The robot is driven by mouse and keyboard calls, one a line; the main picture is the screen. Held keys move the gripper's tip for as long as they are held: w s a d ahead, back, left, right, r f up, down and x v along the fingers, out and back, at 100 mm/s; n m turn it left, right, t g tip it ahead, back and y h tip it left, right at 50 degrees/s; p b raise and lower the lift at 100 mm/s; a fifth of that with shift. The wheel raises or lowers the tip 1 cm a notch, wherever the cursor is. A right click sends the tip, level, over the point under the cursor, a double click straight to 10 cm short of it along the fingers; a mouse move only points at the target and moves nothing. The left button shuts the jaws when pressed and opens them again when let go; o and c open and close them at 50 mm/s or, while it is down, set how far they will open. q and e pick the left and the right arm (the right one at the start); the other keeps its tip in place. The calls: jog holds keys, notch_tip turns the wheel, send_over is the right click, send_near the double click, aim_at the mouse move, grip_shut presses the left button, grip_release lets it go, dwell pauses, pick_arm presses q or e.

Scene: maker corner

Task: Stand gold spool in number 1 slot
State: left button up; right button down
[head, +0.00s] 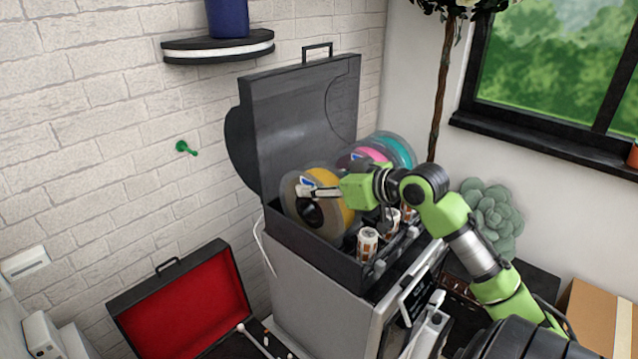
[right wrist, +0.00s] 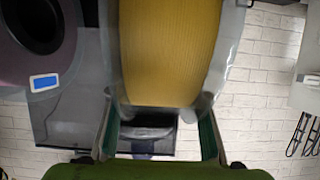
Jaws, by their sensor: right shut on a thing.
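The gold spool (head: 347,212) has clear side discs and stands upright at the left end of the open dark spool box (head: 309,246). My right gripper (head: 314,191) is shut on its upper rim. In the right wrist view the gold winding (right wrist: 170,55) fills the middle, between the two fingers (right wrist: 160,135). The spool's lower edge is hidden behind the box's front wall, so I cannot tell whether it rests on the floor of a slot. No slot numbers can be read. My left gripper is not in view.
A pink spool (head: 374,154) and a teal spool (head: 402,152) stand farther right in the box. The raised lid (head: 300,115) is behind. Small printed cylinders (head: 367,245) line the front. An open red-lined case (head: 185,312) lies lower left.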

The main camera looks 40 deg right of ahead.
jog(key=shift+f, duration=0.2)
dwell(0.5)
jog(key=c, duration=1.1)
grip_release()
jog(key=shift+o, duration=0.3)
jog(key=shift+s+a, duration=0.1)
jog(key=shift+f, duration=0.3)
jog(key=v, duration=1.2)
jog(key=shift+r, duration=0.3)
